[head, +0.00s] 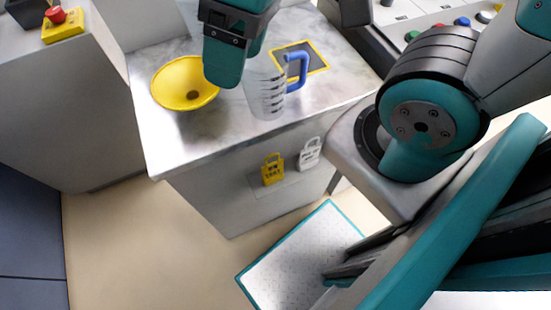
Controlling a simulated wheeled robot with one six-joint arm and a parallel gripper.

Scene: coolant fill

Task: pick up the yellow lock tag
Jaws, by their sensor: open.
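The yellow lock tag (272,173) hangs on the grey front face of the cabinet, below the worktop. It is padlock-shaped with dark lettering too small to read. My gripper (222,78) is at the top middle, teal with a dark bracket, pointing down in front of the worktop's image. It is apart from the tag, above and to the left of it in the picture. The jaws are open and nothing shows between them; their gap is mostly hidden from this side.
A white lock tag (309,153) hangs just right of the yellow one. A yellow funnel (184,84) and a clear jug (264,95) with a blue handle stand on the worktop (185,142). A teal-edged floor plate (300,262) lies below. Floor left of it is clear.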

